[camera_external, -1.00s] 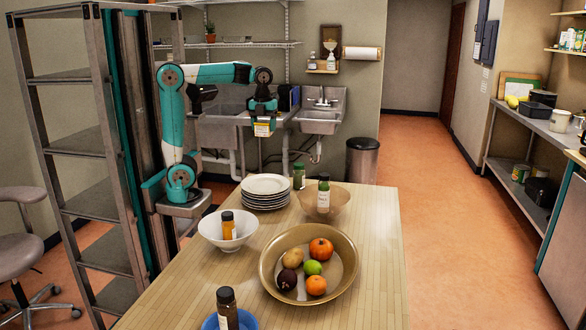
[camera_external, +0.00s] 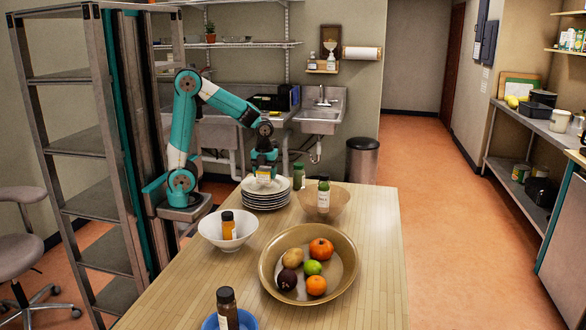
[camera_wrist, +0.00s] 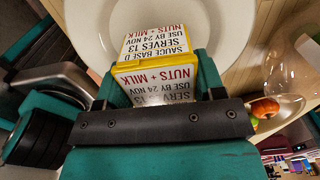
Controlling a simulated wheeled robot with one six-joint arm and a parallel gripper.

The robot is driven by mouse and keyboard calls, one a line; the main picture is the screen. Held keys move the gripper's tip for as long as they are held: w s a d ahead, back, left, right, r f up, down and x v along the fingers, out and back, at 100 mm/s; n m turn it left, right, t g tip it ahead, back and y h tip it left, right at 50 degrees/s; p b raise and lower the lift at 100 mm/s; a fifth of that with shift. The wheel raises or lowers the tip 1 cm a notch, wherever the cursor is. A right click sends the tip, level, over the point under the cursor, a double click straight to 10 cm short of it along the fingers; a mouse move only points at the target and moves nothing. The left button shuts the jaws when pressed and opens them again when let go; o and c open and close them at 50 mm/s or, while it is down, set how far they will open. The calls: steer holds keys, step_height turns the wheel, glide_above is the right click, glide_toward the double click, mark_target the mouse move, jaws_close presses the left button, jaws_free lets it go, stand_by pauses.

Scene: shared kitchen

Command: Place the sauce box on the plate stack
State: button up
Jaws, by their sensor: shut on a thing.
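The sauce box (camera_external: 264,174) is a small white and yellow box with printed labels; its text shows large in the wrist view (camera_wrist: 155,62). My gripper (camera_external: 264,166) is shut on it and points down over the plate stack (camera_external: 265,203). The stack of white plates stands on the far part of the wooden table. In the wrist view the top plate (camera_wrist: 215,30) lies behind the box. The box is at or just above the top plate; I cannot tell whether it touches.
A green-lidded jar (camera_external: 299,176) stands close to the right of the stack. A tan bowl (camera_external: 340,203) with a bottle is farther right. A white bowl (camera_external: 210,232) with a bottle is in front left, and a large fruit bowl (camera_external: 270,275) is nearer. The table's right side is clear.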

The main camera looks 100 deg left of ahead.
steer(key=shift+f, duration=0.3)
steer(key=shift+f, duration=0.15)
steer(key=o, duration=1)
